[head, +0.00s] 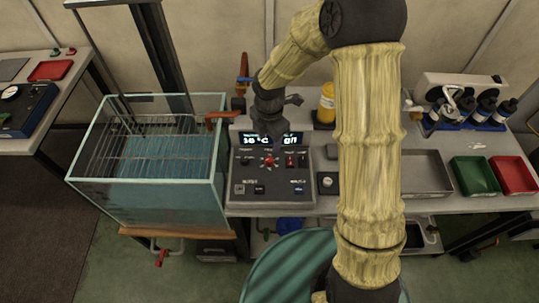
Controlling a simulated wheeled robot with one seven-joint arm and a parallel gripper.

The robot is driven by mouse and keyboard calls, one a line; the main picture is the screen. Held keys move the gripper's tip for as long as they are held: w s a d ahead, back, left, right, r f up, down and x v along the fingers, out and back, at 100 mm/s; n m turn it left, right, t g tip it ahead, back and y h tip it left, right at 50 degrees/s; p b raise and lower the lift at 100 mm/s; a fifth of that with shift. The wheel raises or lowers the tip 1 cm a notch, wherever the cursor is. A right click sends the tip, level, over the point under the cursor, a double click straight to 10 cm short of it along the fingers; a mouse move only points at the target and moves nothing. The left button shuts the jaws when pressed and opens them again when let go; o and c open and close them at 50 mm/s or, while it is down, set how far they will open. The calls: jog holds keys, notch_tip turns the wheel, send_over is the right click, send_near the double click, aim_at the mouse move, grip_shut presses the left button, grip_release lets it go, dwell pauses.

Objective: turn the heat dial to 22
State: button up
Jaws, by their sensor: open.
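A dark grey control panel (270,185) stands on the bench just right of the glass water tank. Its lit display (291,139) shows characters too small and partly covered to read surely. A red star-shaped knob (269,160), which looks like the dial, sits below the display. Its setting cannot be read. A red switch (290,160) is to its right.
The glass tank (150,205) with water and a wire rack stands close at left. A grey tray (426,172), green tray (473,175) and red tray (513,174) lie at right. My arm hides the bench middle.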

aim_at(269, 159)
notch_tip(269, 159, down, 9)
jog(key=shift+f, duration=0.1)
jog(key=shift+c, duration=0.5)
jog(key=c, duration=0.9)
